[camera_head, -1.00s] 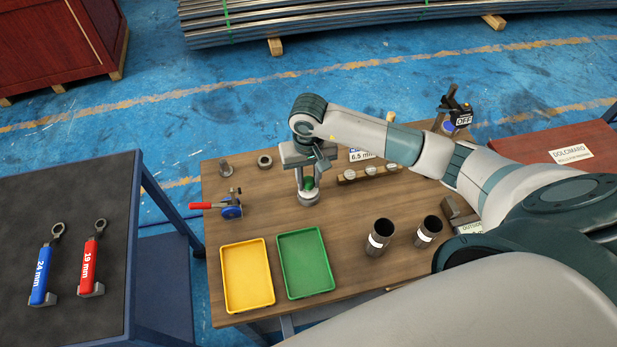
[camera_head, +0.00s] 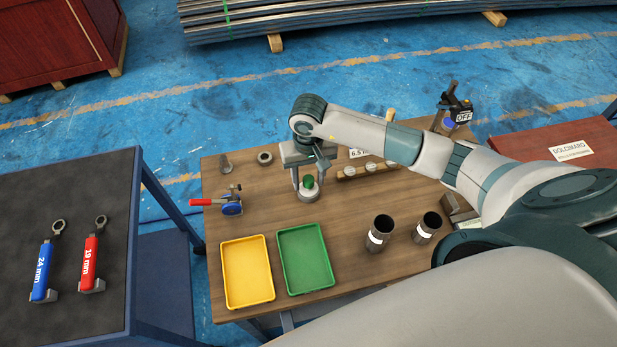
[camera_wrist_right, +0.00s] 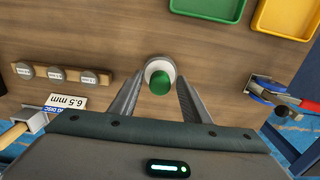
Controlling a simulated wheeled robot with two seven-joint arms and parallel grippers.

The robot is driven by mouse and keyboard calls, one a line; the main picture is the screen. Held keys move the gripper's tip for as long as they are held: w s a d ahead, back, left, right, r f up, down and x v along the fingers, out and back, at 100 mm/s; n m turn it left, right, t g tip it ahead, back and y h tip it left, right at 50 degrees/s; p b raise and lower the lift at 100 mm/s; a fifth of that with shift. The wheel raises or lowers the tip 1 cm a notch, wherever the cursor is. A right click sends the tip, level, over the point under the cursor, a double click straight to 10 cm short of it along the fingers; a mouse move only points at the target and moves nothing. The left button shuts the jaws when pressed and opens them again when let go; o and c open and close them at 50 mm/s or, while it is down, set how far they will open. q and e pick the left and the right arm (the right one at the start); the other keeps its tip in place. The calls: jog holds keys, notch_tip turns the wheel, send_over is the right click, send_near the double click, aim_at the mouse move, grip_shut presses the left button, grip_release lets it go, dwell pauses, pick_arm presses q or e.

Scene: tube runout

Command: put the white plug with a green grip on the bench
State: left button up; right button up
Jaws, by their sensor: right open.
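My right gripper (camera_head: 308,180) points down at the plug. In the right wrist view its two fingers (camera_wrist_right: 158,100) are apart, one on each side of the green grip, with gaps visible. My left gripper is not in view.
Yellow tray (camera_head: 229,290) and green tray (camera_head: 287,275) lie at the bench front. Two dark cups (camera_head: 378,236) stand to their right. A red-handled clamp (camera_head: 230,206) is left of the plug. A wooden strip with silver discs (camera_head: 347,177) lies right of it.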

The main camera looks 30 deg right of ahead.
aim_at(308, 178)
jog(key=shift+r, duration=0.1)
jog(key=shift+r, duration=0.15)
notch_tip(308, 178, up, 12)
jog(key=b, duration=0.5)
jog(key=shift+f, duration=0.2)
